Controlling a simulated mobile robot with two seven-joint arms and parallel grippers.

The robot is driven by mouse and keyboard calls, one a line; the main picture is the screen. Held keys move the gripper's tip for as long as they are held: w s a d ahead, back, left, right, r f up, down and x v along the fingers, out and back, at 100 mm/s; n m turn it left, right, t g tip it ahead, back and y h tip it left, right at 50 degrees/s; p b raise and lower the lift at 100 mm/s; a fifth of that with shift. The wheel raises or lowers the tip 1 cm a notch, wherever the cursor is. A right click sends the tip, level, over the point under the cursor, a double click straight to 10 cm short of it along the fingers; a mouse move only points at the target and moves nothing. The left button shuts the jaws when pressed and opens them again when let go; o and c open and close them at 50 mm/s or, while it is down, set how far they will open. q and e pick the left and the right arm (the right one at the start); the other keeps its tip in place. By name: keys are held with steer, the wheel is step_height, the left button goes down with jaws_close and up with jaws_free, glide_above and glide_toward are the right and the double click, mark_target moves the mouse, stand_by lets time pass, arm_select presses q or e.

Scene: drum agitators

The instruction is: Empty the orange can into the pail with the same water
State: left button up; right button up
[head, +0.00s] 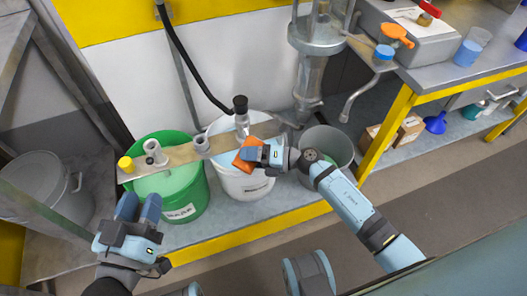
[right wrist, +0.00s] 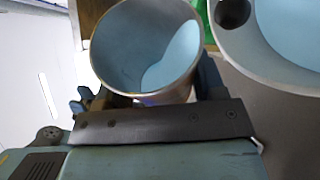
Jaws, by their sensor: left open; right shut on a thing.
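The orange can (head: 247,153) is held in my right gripper (head: 262,156), above the front of the white pail (head: 245,186). The right wrist view shows the can's open mouth (right wrist: 125,45) with light-blue water inside, lying to one side, so the can looks tilted. No stream shows. Light-blue water also shows in a pail (right wrist: 290,40) beside the can in that view. The green pail (head: 186,195) holds pale green liquid. The grey pail (head: 328,142) stands at the right; its contents cannot be told. My left gripper (head: 138,207) is open and empty, in front of the green pail.
A beige board (head: 185,152) with agitator fittings lies across the green and white pails. A black-capped fitting (head: 240,105) rises behind the can. A metal column (head: 312,75) stands behind the pails. A workbench (head: 440,80) is at the right, a grey drum (head: 45,180) at the left.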

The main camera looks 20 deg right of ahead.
arm_select(q)
steer(key=shift+r, duration=0.2)
arm_select(e)
steer(key=shift+r, duration=0.15)
arm_select(q)
steer(key=shift+a+f, duration=0.1)
steer(key=shift+f, duration=0.1)
arm_select(e)
steer(key=shift+w, duration=0.1)
steer(key=shift+d+r+m, duration=0.1)
steer(key=shift+d+m, duration=0.05)
steer(key=shift+m, duration=0.15)
arm_select(q)
steer(key=shift+s+f, duration=0.1)
steer(key=shift+f, duration=0.4)
steer(key=shift+y, duration=0.3)
arm_select(e)
steer(key=shift+w+d+r, duration=0.1)
steer(key=shift+w, duration=0.05)
arm_select(q)
steer(key=shift+a+f+g+p, duration=0.35)
steer(key=shift+g+p, duration=0.05)
steer(key=shift+p, duration=0.1)
arm_select(e)
steer(key=shift+w+d+r+m+y, duration=0.2)
steer(key=shift+d+m+y, duration=0.1)
steer(key=shift+m, duration=0.2)
